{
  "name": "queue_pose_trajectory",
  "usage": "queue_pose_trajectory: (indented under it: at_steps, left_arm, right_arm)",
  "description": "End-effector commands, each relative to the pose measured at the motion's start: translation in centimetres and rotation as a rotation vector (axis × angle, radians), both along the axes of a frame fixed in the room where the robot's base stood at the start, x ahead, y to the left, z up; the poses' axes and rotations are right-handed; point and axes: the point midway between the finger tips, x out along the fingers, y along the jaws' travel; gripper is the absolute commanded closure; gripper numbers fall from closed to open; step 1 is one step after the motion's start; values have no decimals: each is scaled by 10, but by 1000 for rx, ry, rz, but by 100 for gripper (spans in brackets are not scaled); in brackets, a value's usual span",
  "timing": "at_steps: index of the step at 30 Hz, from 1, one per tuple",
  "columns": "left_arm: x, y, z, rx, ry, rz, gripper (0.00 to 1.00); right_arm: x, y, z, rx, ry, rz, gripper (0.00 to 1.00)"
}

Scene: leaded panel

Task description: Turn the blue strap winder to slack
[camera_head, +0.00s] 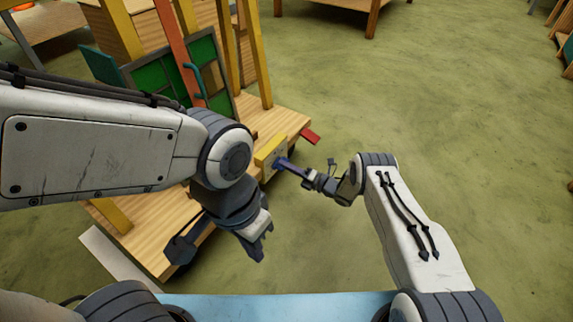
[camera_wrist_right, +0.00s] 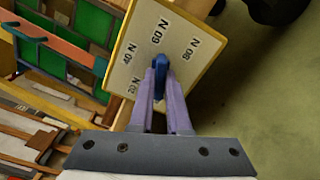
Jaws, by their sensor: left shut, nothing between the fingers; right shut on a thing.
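The blue strap winder (camera_wrist_right: 160,66) sits on a white dial plate with a yellow edge (camera_wrist_right: 135,55). In the right wrist view the plate reads 20 N, 40 N, 60 N and 80 N, and the winder's blue end lies just below the 60 N mark. My right gripper (camera_wrist_right: 163,110) is shut on the winder; its fingers hide part of it. In the head view my right gripper (camera_head: 285,164) reaches the yellow-edged plate (camera_head: 267,152) from the right. My left gripper (camera_head: 257,248) is shut and empty, hanging in front of the wooden cart (camera_head: 140,240).
A green leaded panel (camera_head: 207,62) leans on the cart among yellow posts (camera_head: 255,60) and a red-orange bar (camera_head: 182,55). A red piece (camera_head: 310,136) sticks out at the cart's right corner. The green floor (camera_head: 460,130) to the right is clear.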

Motion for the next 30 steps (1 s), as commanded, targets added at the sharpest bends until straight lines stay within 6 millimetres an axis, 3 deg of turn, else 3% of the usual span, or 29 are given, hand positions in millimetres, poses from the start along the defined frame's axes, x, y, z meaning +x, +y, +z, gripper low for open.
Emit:
queue_pose_trajectory:
  at_steps: [9,26,27,28,30]
  left_arm:
    - [0,0,5,0,0,0,100]
    - [0,0,6,0,0,0,100]
    - [0,0,6,0,0,0,100]
    - [0,0,6,0,0,0,100]
    - [0,0,6,0,0,0,100]
  right_arm:
    - [1,-4,0,-72,-101,-8,100]
    - [1,-4,-1,-87,-122,-10,100]
    - [1,-4,-1,-87,-122,-10,70]
    - [1,-4,-1,-86,-122,-8,58]
    - [1,-2,-1,-86,-122,-6,55]
